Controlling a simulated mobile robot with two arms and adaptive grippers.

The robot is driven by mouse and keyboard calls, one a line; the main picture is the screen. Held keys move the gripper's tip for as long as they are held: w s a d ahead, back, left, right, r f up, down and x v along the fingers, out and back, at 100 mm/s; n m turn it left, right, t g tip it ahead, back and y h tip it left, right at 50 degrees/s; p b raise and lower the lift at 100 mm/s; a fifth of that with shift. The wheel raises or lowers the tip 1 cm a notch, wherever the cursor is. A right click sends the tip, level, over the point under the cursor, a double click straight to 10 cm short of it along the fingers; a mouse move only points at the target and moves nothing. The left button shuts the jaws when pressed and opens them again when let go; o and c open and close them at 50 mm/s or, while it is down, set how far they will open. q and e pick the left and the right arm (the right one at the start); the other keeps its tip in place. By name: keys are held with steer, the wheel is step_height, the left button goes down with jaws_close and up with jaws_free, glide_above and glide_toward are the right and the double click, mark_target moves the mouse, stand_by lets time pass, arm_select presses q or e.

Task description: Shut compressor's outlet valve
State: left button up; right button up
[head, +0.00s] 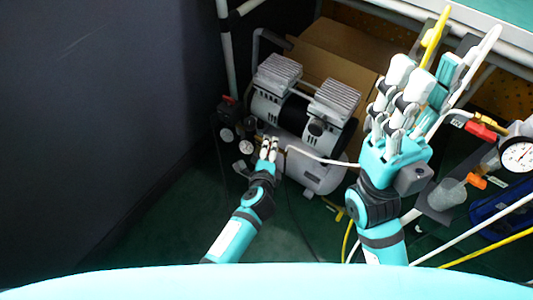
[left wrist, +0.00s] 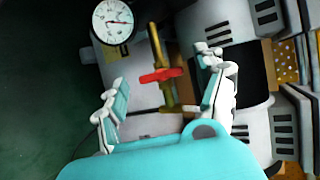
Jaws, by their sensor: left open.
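The compressor's outlet valve has a red handle (left wrist: 162,75) on a brass pipe (left wrist: 157,45) in the left wrist view. My left gripper (left wrist: 163,67) is open, one finger on each side of the valve. I see no clear contact with the red handle. In the head view my left gripper (head: 269,147) is at the front of the compressor (head: 303,97) and hides most of the valve there. My right gripper (head: 418,85) is raised at the right, away from the compressor; its finger opening is unclear.
A round gauge (left wrist: 113,21) is beside the valve. A cardboard box (head: 340,50) stands behind the compressor. A white hose (head: 322,158) runs to the right. Another gauge (head: 517,154) and valves are at the far right. The dark floor at left is clear.

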arm_select(q)
steer(key=v, duration=1.2)
